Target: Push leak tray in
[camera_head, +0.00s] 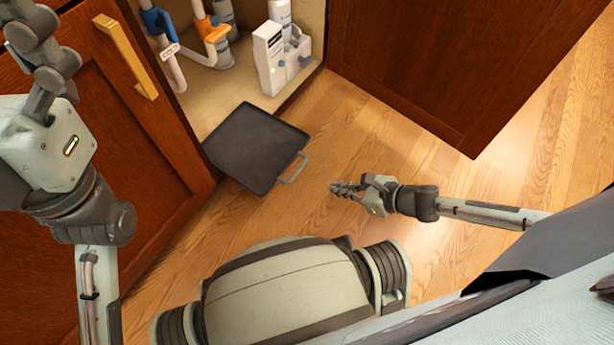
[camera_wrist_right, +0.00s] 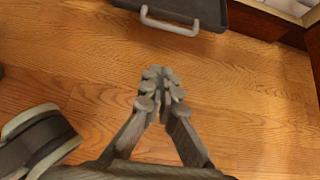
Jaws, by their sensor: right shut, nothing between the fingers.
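The dark grey leak tray (camera_head: 255,146) sticks out of the open cabinet, partly over the floor, with a light metal handle (camera_head: 293,168) on its outer edge. In the right wrist view the tray's edge (camera_wrist_right: 206,12) and handle (camera_wrist_right: 168,24) show at the top. My right gripper (camera_head: 336,188) is shut and empty, to the right of the handle and apart from it. Its closed fingertips (camera_wrist_right: 161,75) point toward the handle in the wrist view. My left gripper (camera_head: 38,60) is at the upper left, in front of the cabinet door; whether it is open or shut is unclear.
Inside the cabinet (camera_head: 296,98) are a white box (camera_head: 269,58), bottles and pipes with blue and orange fittings (camera_head: 213,32). The left door (camera_head: 130,130) and right door (camera_head: 440,60) stand open. The wooden floor (camera_head: 350,140) between tray and right gripper is clear.

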